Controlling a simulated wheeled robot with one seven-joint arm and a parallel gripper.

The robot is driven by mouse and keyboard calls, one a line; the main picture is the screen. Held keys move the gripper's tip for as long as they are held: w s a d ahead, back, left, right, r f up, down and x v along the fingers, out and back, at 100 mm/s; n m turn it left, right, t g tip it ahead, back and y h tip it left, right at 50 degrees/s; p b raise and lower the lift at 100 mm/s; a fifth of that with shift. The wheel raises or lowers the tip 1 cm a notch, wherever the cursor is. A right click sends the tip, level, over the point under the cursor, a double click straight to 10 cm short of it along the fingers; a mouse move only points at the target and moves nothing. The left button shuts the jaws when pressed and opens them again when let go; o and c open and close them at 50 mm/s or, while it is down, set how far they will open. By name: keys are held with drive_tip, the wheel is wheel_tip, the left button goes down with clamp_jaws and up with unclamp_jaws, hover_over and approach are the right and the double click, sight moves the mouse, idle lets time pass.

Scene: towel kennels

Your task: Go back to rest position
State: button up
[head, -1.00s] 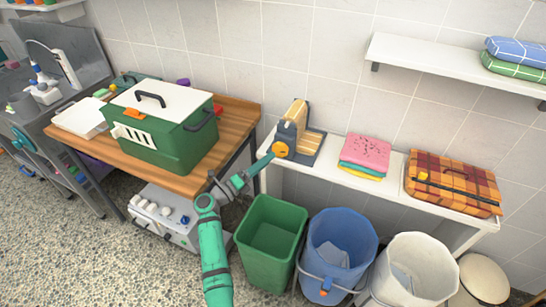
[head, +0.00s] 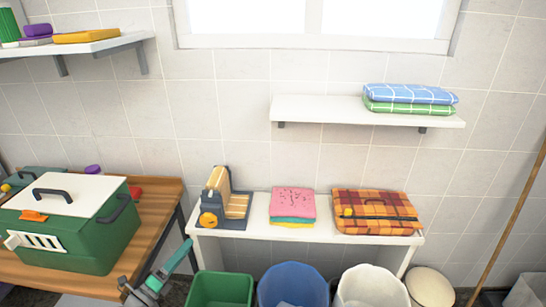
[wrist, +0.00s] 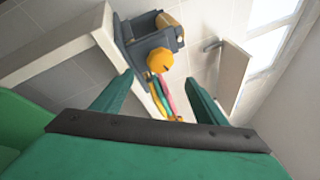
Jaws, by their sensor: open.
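My gripper (wrist: 156,90) shows in the wrist view with its two green fingers spread apart and nothing between them. In the head view my green and grey arm (head: 160,278) is low, in front of the gap between the wooden table and the white bench; the gripper's fingers are hard to make out there. In the wrist view, a dark holder with an orange knob (wrist: 160,60) lies beyond the fingertips, apart from them. The same holder (head: 224,200) stands on the left end of the white bench in the head view.
A green and white pet carrier (head: 75,235) sits on the wooden table (head: 160,215). On the white bench (head: 310,236) are folded pink towels (head: 292,203) and a plaid bundle (head: 376,212). Green (head: 220,290), blue (head: 293,285) and white (head: 372,287) bins stand in front. A wall shelf (head: 330,111) holds folded towels.

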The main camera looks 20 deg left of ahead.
drive_tip(key=s+d+f+n+t+y, duration=0.15)
drive_tip(key=d+n, duration=0.25)
drive_tip(key=d, duration=0.6)
drive_tip(key=s+d+f+n+t+y, duration=0.1)
drive_tip(key=s+d+f+n, duration=0.2)
drive_tip(key=d, duration=0.8)
drive_tip(key=s+d+n+t+y, duration=0.1)
drive_tip(key=s+d+n, duration=0.1)
drive_tip(key=d+n, duration=0.6)
drive_tip(key=s+d+n+g, duration=0.2)
drive_tip(key=s+d, duration=0.3)
drive_tip(key=s, duration=0.5)
drive_tip(key=s+d+r+n+g, duration=0.1)
drive_tip(key=s+d+n+g, duration=0.2)
drive_tip(key=s, duration=0.6)
drive_tip(key=s+d+n+g, duration=0.2)
drive_tip(key=s+d+n, duration=0.4)
drive_tip(key=s+d, duration=0.3)
drive_tip(key=shift+s+r, duration=0.4)
drive_tip(key=shift+s, duration=0.4)
drive_tip(key=shift+d, duration=0.1)
